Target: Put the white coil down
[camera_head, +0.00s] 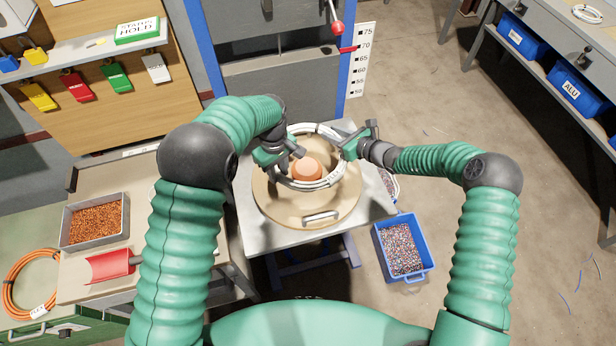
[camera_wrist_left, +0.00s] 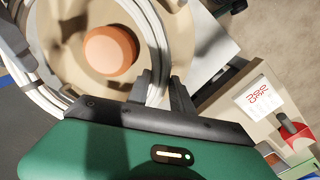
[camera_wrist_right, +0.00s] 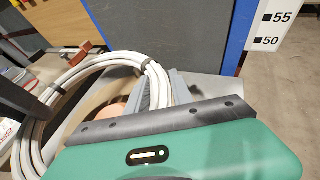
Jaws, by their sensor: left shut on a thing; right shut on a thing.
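The white coil (camera_head: 322,184) is a ring of several turns with dark ties. In the head view it circles the orange dome (camera_head: 307,169) over the round tan disc (camera_head: 275,207); I cannot tell whether it touches the disc. My left gripper (camera_head: 294,151) is shut on the coil's left side, and the left wrist view shows the coil (camera_wrist_left: 38,85) passing between the fingers (camera_wrist_left: 163,95). My right gripper (camera_head: 349,149) is shut on its right side; the right wrist view shows the coil (camera_wrist_right: 32,135) in the fingers (camera_wrist_right: 163,90). The fingers hide parts of it.
The disc sits on a grey table (camera_head: 260,238) with a pale handle (camera_head: 320,217) at its front. A blue bin of scrap (camera_head: 430,268) stands right of it. A tray of copper granules (camera_head: 66,240), a red scoop (camera_head: 108,266) and an orange coil (camera_head: 8,290) lie left.

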